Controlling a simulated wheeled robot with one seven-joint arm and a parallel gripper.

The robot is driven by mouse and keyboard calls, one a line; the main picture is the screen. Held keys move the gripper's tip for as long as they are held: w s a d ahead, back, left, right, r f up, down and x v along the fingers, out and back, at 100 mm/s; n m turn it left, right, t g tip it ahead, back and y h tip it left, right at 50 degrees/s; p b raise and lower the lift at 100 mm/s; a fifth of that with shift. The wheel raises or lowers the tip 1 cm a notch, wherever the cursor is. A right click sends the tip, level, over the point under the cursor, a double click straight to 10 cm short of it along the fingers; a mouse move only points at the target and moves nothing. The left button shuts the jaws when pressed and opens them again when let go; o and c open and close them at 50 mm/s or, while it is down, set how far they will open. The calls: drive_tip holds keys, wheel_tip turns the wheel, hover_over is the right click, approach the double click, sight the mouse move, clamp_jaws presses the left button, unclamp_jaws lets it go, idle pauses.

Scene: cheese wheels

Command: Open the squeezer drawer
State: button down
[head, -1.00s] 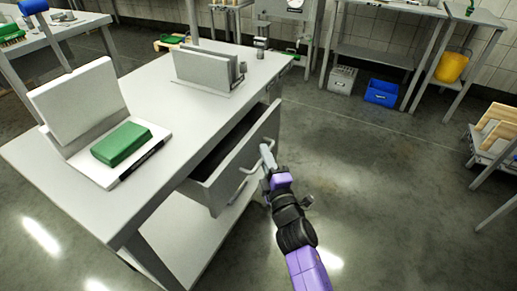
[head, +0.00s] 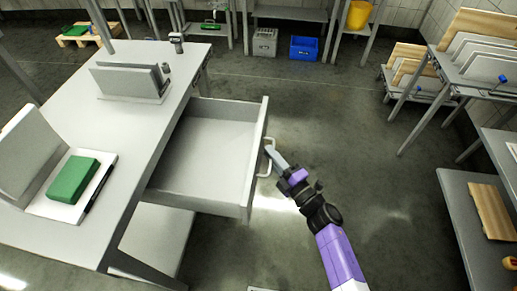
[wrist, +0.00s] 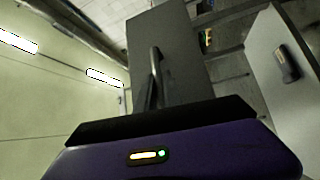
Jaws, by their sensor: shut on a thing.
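The squeezer drawer (head: 215,150) is pulled far out from under the grey table (head: 140,150), and its inside looks empty. Its front panel (head: 257,165) carries a pale bar handle (head: 267,157). My gripper (head: 275,157) is at the handle and shut on it. In the wrist view the purple gripper housing (wrist: 170,150) fills the bottom, with a grey panel (wrist: 172,60) beyond it. The fingertips are too small in the head view to tell in detail.
On the table stand a green block (head: 73,178) on a white board and a grey upright holder (head: 130,80). Open floor (head: 340,110) lies right of the drawer. Shelves with boards (head: 485,55) stand at the right. A blue crate (head: 303,48) sits at the back.

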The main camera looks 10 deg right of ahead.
drive_tip(key=shift+s+d+f, duration=0.1)
drive_tip(key=shift+d, duration=0.15)
drive_tip(key=c, duration=1.8)
unclamp_jaws()
drive_tip(key=shift+o, duration=0.2)
drive_tip(key=shift+s, duration=0.1)
drive_tip(key=r+v, duration=0.1)
drive_tip(key=v, duration=0.6)
drive_tip(key=shift+s+f+p, duration=0.3)
drive_tip(key=shift+f+p, duration=0.1)
drive_tip(key=shift+f, duration=0.05)
drive_tip(key=shift+d, duration=0.2)
